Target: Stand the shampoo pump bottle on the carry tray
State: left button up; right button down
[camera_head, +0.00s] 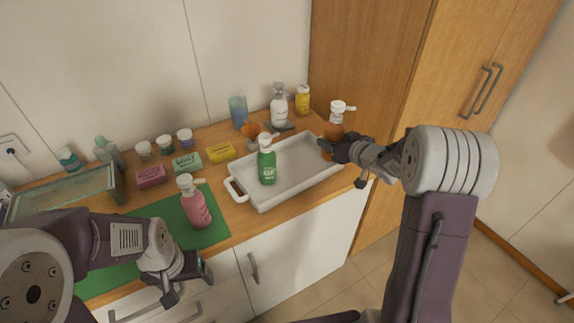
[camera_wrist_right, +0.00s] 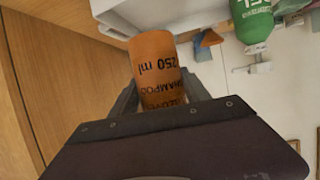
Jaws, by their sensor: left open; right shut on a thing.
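The shampoo pump bottle (camera_head: 335,121) is orange-brown with a white pump. My right gripper (camera_head: 330,149) is shut on it at the right end of the white carry tray (camera_head: 303,192). In the right wrist view the bottle (camera_wrist_right: 155,65) sits between the fingers, its label reading SHAMPOO and 250 ml upside down. It looks about upright in the head view; I cannot tell whether its base touches anything. A green pump bottle (camera_head: 267,163) stands in the tray's left part. My left gripper (camera_head: 190,283) is open and empty in front of the counter.
A pink pump bottle (camera_head: 195,205) stands on a green mat (camera_head: 168,215) left of the tray. Behind the tray are a white pump bottle (camera_head: 279,106), a yellow bottle (camera_head: 302,99) and a blue cup (camera_head: 238,111). The tray's middle and right are clear.

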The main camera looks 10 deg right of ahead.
jog(key=shift+a+r, duration=0.1)
jog(key=shift+r, duration=0.3)
jog(key=w+a+f, duration=0.5)
jog(key=w+f, duration=0.2)
jog(key=w, duration=0.3)
send_over(305, 161)
notch_tip(305, 161, down, 4)
jog(key=shift+s+a+f, duration=0.1)
pick_arm(q)
jog(key=shift+w+r, duration=0.1)
jog(key=shift+r, duration=0.15)
pick_arm(e)
jog(key=shift+f+b, duration=0.15)
jog(key=shift+b, duration=0.2)
pick_arm(q)
jog(key=shift+f, duration=0.1)
pick_arm(e)
jog(key=c, duration=0.5)
grip_release()
